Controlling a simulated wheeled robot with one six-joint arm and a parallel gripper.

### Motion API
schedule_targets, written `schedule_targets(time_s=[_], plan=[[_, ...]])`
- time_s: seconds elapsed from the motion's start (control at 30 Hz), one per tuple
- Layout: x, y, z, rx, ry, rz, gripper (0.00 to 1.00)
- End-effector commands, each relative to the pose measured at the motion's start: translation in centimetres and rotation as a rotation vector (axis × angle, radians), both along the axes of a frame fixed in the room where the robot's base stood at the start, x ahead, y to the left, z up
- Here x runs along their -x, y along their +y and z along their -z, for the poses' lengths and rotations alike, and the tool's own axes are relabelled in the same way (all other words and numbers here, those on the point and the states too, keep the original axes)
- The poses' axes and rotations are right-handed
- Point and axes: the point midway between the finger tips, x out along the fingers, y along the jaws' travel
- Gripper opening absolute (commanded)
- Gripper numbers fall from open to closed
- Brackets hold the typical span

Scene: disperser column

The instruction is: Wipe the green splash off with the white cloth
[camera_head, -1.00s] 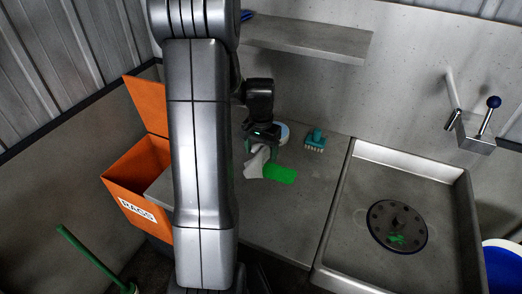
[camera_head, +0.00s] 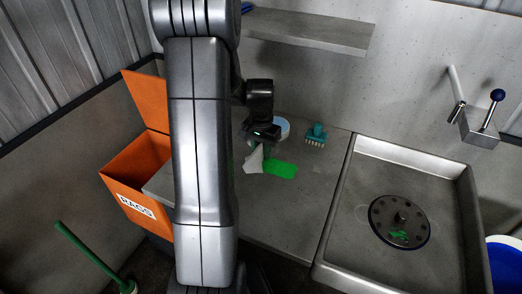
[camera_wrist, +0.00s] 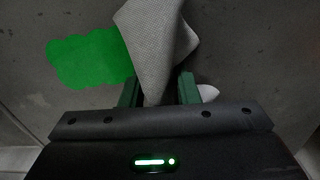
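The white cloth (camera_head: 253,160) hangs from my gripper (camera_head: 264,137) over the grey worktop. In the wrist view the cloth (camera_wrist: 158,42) is bunched between the two green fingers of my gripper (camera_wrist: 159,90), which is shut on it. The green splash (camera_head: 280,169) is a flat bright patch on the worktop, just right of the cloth in the head view. I cannot tell whether the cloth touches the worktop.
A teal brush (camera_head: 316,135) and a round blue-and-white item (camera_head: 282,127) stand behind the splash. A sink (camera_head: 345,235) with a dark drain disc (camera_head: 399,222) is at right. An open orange RAGS bin (camera_head: 127,178) is at left. A shelf (camera_head: 310,32) overhangs behind.

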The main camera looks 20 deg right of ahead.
Motion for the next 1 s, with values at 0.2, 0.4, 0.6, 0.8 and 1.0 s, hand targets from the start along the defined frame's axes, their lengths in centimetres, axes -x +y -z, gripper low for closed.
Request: schedule_targets(time_s=[0.2,0.4,0.6,0.8,1.0], plan=[[0.0,0.0,-0.02,0.0,0.0,0.0,0.04],[-0.01,-0.01,-0.02,0.0,0.0,0.0,0.0],[-0.05,-0.05,-0.64,0.001,-0.002,0.001,0.0],[-0.15,-0.2,-0.46,-0.001,0.002,0.004,0.0],[-0.34,-0.47,-0.51,0.0,0.001,0.01,0.0]])
